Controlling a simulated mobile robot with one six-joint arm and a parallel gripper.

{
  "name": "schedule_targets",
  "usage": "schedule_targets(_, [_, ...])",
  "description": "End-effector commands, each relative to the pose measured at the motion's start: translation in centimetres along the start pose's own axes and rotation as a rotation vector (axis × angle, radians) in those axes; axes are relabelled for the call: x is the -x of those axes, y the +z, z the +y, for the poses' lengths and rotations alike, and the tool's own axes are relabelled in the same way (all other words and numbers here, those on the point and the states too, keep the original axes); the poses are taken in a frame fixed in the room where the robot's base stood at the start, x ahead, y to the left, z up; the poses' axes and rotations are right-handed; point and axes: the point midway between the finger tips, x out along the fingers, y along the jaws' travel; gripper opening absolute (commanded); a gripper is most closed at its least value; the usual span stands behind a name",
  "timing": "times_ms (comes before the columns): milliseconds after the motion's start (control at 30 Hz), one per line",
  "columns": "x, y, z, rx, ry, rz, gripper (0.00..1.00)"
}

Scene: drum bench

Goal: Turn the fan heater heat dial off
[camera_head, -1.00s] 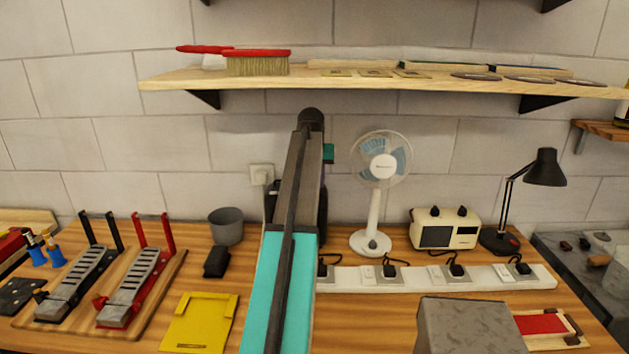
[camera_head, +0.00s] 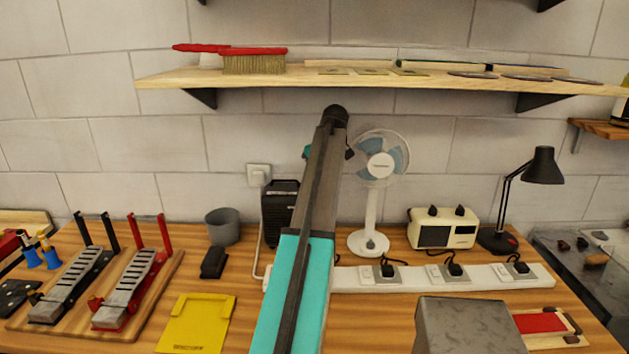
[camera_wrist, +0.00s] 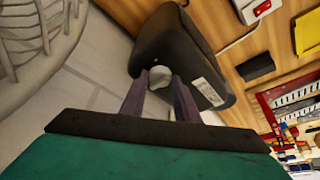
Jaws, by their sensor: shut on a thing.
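The fan heater (camera_head: 277,210) is a black box with a grille, standing against the wall behind my arm in the head view. My arm hides its right side and its dial there. In the wrist view the heater (camera_wrist: 172,38) shows as a dark body with a pale label. A round grey heat dial (camera_wrist: 161,73) sticks out from it. My gripper (camera_wrist: 163,82) has one finger on each side of the dial and is shut on it. The dial's marking is too small to read. The gripper is hidden in the head view.
A white desk fan (camera_head: 371,215) stands just right of my arm. A power strip (camera_head: 345,280) with several plugs runs along the bench. A grey pot (camera_head: 223,227) and a black block (camera_head: 213,262) are to the left. A wooden shelf (camera_head: 400,83) hangs above.

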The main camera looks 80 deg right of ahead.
Motion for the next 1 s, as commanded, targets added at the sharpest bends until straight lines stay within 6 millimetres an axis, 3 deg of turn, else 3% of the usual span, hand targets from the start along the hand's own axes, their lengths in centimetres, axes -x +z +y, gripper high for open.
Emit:
schedule_targets(567, [-0.1,0.03,-0.07,0.05,-0.024,-0.001,0.06])
schedule_targets(600, [-0.1,0.03,-0.07,0.05,-0.024,-0.002,0.3])
schedule_targets(700, [-0.09,0.04,-0.04,0.049,-0.023,-0.001,0.47])
schedule_targets(1000, [-0.01,0.04,0.06,0.048,-0.021,-0.001,0.47])
